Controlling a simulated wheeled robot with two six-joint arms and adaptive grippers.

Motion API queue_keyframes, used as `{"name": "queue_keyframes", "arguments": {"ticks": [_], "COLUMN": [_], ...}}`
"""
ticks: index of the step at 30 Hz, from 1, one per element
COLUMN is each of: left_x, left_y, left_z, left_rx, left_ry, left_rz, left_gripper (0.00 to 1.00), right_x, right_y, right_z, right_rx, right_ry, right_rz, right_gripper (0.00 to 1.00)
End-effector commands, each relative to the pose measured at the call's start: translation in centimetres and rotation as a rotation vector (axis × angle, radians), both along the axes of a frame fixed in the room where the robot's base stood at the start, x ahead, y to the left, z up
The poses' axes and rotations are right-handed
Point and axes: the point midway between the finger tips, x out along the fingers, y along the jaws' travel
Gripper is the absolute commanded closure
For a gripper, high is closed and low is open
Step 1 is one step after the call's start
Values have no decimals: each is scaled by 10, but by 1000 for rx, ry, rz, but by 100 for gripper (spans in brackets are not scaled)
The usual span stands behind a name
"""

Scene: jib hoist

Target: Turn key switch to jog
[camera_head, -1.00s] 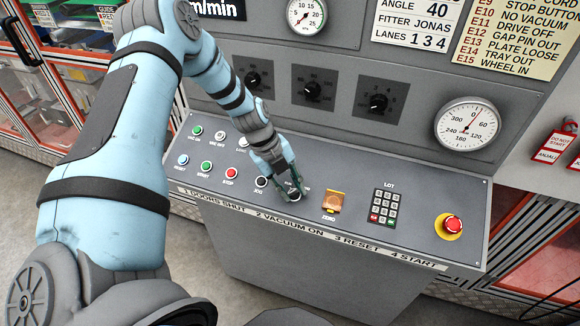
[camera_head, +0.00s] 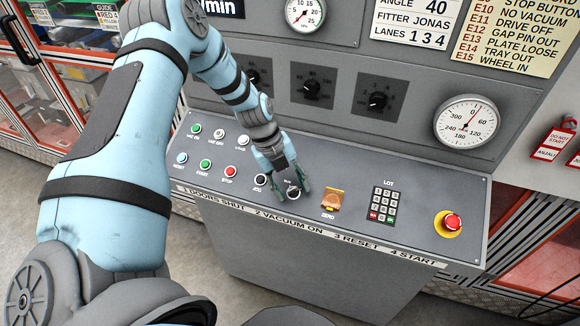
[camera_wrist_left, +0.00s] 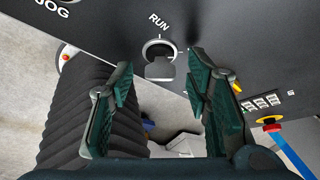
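The key switch (camera_head: 293,194) is on the sloping grey console, right of the black JOG button (camera_head: 260,180). In the left wrist view the key switch (camera_wrist_left: 159,49) has a round light ring, with a flat grey key bow (camera_wrist_left: 160,69) projecting from it. The word RUN is printed beside it. My left gripper (camera_head: 292,186) is at the key switch. In the left wrist view its dark green fingers (camera_wrist_left: 161,82) stand apart on either side of the key, with visible gaps, so it is open and empty. In the head view the fingers partly cover the switch and its labels. My right gripper is not in view.
An orange-brown ZERO cover (camera_head: 332,200), a LOT keypad (camera_head: 384,206) and a red emergency stop (camera_head: 452,223) lie to the right on the console. Several buttons, including the red STOP button (camera_head: 230,172), lie to the left. A vertical panel with dials rises behind.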

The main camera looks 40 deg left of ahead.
Motion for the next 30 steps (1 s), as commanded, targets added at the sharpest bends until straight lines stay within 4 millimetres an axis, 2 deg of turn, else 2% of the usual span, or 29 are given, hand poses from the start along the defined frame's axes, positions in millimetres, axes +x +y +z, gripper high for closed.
{"name": "queue_keyframes", "arguments": {"ticks": [5, 8, 11, 18, 21, 25, 30], "left_x": [0, 0, -2, -12, -14, -17, -17], "left_y": [0, 2, 7, 28, 33, 36, 36], "left_z": [0, 7, 25, 87, 104, 113, 113], "left_rx": [-1, -3, -4, -2, -1, -1, 0], "left_ry": [-1, -2, -6, -7, -4, -1, 0], "left_rz": [0, 1, 0, 2, 1, 1, 1], "left_gripper": [56, 56, 56, 56, 56, 56, 56], "right_x": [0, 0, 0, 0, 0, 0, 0], "right_y": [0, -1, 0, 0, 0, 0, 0], "right_z": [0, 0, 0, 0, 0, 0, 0], "right_rx": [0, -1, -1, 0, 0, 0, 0], "right_ry": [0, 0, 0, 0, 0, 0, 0], "right_rz": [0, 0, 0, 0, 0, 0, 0], "right_gripper": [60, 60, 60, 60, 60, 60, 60]}}
